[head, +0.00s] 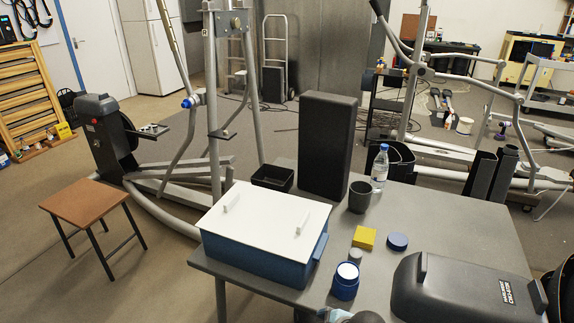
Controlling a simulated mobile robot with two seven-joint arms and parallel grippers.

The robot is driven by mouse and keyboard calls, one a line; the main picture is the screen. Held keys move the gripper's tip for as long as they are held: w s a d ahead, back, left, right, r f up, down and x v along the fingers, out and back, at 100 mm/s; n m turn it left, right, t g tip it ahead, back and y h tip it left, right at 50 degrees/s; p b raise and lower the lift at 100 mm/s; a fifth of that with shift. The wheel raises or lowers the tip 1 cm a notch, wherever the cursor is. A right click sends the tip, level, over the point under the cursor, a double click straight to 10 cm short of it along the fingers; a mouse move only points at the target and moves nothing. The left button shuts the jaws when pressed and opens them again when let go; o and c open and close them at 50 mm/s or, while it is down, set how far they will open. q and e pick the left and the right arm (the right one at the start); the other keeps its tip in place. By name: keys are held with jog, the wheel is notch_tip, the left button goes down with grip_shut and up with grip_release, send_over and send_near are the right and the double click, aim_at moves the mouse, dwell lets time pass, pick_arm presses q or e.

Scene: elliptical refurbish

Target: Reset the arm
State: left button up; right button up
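An elliptical trainer frame (216,110) with grey upright tubes stands behind the table on the left. A second trainer with long grey arms (412,95) stands at the back right. The grey table (455,225) in front holds a blue box (262,262) with a white lid (265,222), and a black machine cover (462,288) at the right.
On the table are a tall black block (327,145), a water bottle (380,168), a dark cup (360,197), a yellow block (364,237), a blue disc (397,242) and a blue-and-white jar (346,281). A brown-topped stool (85,208) stands left.

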jog(key=s+d+f+m+t+h, duration=0.1)
jog(key=s+d+m+t, duration=0.2)
jog(key=s+d+m, duration=0.35)
jog(key=s+d+f+m+t+h, duration=0.1)
jog(key=s+d+m+t, duration=0.25)
jog(key=s+m, duration=0.45)
pick_arm(q)
notch_tip(320, 180, up, 14)
jog(key=s+a+p, duration=0.1)
jog(key=p, duration=1.5)
jog(key=shift+a+f+m+t+p, duration=0.2)
jog(key=shift+m+t+p, duration=0.1)
pick_arm(e)
notch_tip(320, 180, up, 14)
jog(key=s+d+n, duration=0.1)
jog(key=shift+s+d, duration=0.25)
jog(key=shift+s, duration=0.1)
pick_arm(q)
jog(key=shift+r, duration=0.15)
pick_arm(e)
jog(key=shift+n, duration=0.25)
